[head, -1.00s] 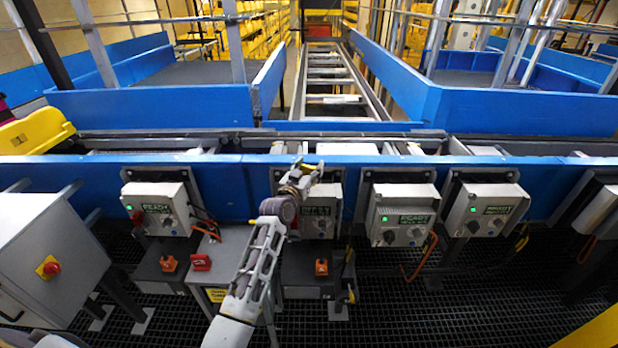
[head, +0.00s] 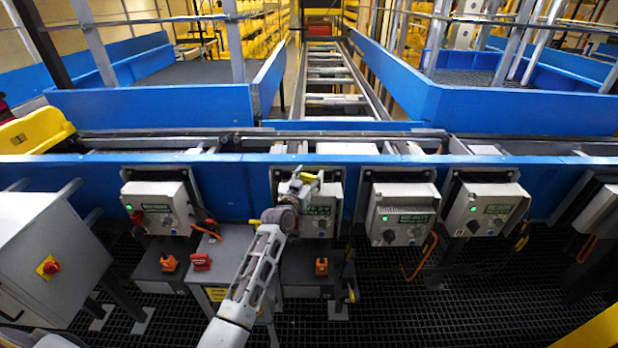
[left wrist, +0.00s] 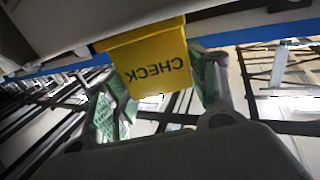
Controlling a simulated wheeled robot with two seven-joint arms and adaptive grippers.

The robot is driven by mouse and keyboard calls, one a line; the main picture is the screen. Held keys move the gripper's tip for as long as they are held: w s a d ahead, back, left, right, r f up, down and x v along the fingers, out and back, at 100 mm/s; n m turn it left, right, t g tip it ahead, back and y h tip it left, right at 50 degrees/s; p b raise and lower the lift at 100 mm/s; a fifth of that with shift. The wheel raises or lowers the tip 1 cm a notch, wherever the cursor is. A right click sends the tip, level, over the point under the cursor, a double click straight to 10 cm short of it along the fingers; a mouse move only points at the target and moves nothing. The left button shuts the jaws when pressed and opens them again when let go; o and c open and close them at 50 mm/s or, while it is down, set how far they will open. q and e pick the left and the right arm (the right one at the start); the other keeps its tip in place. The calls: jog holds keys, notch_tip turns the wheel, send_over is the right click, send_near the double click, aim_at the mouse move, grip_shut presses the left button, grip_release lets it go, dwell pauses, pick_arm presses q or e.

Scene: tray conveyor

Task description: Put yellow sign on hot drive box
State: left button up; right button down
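The yellow sign (left wrist: 155,65), marked CHECK, appears upside down in the left wrist view. It sits between the green-padded fingers of my left gripper (left wrist: 165,82), with its side edges at the pads. In the head view my left gripper (head: 304,186) is at the second drive box from the left (head: 322,214), in front of its upper part. The sign shows there only as a small yellow strip (head: 309,177). Whether the sign touches the box is hard to tell. My gripper hides part of the box face. My right gripper is not in view.
Other drive boxes (head: 158,208), (head: 402,214), (head: 484,210) hang along the blue conveyor rail (head: 230,190) with green lights lit. A grey stand (head: 225,262) is beside my left arm. A grey cabinet with a red button (head: 50,268) stands at left.

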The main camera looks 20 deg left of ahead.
pick_arm(q)
jog(key=shift+o, duration=1.3)
jog(key=shift+r, duration=0.2)
jog(key=shift+s, duration=0.1)
jog(key=s+a+b, duration=0.1)
jog(key=s, duration=1)
jog(key=shift+s+a, duration=0.15)
jog(key=shift+s, duration=0.25)
